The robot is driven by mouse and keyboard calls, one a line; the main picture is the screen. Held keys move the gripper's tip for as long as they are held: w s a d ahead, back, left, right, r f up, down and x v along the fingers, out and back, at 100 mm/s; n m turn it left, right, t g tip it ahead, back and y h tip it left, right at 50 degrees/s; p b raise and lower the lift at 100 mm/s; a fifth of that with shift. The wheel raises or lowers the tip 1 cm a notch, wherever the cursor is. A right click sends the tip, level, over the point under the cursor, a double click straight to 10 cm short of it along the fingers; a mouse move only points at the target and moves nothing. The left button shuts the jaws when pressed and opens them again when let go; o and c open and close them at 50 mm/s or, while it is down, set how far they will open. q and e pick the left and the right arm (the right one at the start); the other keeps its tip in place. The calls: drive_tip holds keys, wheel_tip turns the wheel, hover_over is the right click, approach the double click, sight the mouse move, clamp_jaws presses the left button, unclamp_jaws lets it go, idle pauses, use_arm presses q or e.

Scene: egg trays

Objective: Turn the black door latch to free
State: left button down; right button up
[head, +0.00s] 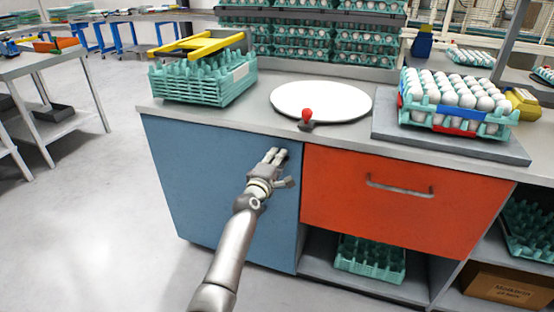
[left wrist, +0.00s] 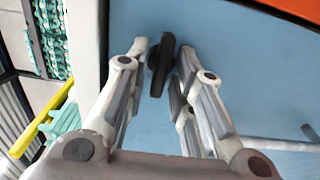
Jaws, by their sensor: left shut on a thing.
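The blue door (head: 205,190) fills the left front of the counter and is shut in the head view. The black door latch (left wrist: 160,68) sits on the blue door surface in the left wrist view. It shows as a narrow dark bar lying lengthwise between the fingers. My left gripper (head: 275,156) is at the door's upper right part, shut on the latch with a finger on each side. In the head view the gripper hides the latch. My right gripper is not in view.
A red drawer (head: 405,205) with a bar handle (head: 400,190) is right of the door. On the counter (head: 240,112) stand a green crate (head: 205,85), a white disc (head: 320,98), a red-knobbed lever (head: 307,115) and an egg tray (head: 458,115). Floor left is open.

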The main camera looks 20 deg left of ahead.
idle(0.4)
use_arm(q)
drive_tip(key=c, duration=1.5)
unclamp_jaws()
drive_tip(key=s, duration=1.2)
drive_tip(key=shift+a, duration=0.25)
